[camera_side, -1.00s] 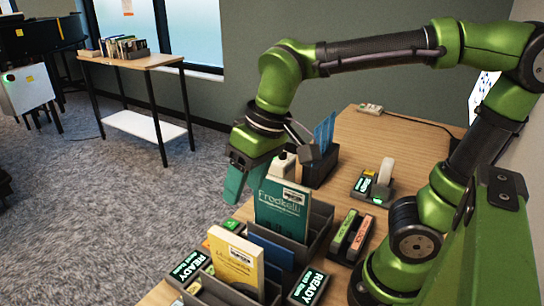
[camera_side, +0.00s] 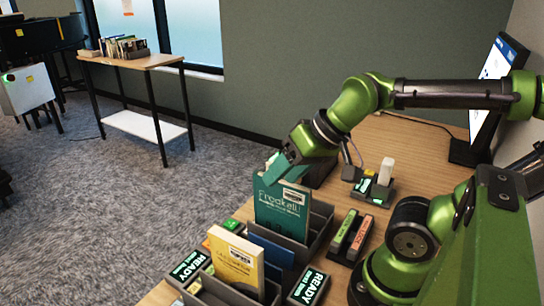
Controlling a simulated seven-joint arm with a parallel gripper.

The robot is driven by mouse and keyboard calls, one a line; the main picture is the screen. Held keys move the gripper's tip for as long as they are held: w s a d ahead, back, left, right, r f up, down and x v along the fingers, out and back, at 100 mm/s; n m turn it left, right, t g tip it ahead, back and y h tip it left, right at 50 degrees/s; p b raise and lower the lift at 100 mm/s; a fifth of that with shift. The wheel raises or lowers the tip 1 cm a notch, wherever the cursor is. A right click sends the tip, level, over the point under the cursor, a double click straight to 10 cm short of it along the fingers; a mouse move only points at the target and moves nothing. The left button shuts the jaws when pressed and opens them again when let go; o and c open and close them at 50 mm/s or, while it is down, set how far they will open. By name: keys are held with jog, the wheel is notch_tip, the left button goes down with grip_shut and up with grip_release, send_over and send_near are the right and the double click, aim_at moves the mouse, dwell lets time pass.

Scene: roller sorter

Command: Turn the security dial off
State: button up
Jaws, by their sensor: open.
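I cannot pick out the security dial with certainty. A small dark device (camera_side: 378,193) with green-lit panels stands on the table right of my gripper, with a white upright block (camera_side: 386,170) on it. I see nothing held, though the fingertips are partly hidden.
The teal book and a yellow book (camera_side: 236,262) stand in dark holders. READY signs (camera_side: 188,266) flank the front holder. A dark rack with green and orange labelled strips (camera_side: 361,236) lies to the right. A monitor (camera_side: 492,85) stands at the back right. Bare tabletop (camera_side: 400,150) shows behind the device.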

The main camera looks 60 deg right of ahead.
jog(key=w+d+r+m+g+h, duration=0.1)
jog(key=w+d+r+m+g, duration=0.1)
jog(key=w+d+m, duration=0.45)
jog(key=w+d+r+m+g+h, duration=0.1)
jog(key=w+d+r+m+g, duration=0.15)
jog(key=d+m, duration=0.65)
jog(key=w+d+r+m+g+h, duration=0.1)
jog(key=w+d+m+g, duration=0.1)
jog(key=w+d+m, duration=0.55)
jog(key=shift+y, duration=0.3)
jog(key=f, duration=0.5)
jog(key=s+d+f, duration=0.1)
jog(key=f, duration=0.5)
jog(key=s+f, duration=0.1)
jog(key=f, duration=0.4)
jog(key=shift+d+f, duration=0.25)
jog(key=shift+c, duration=0.2)
grip_shut()
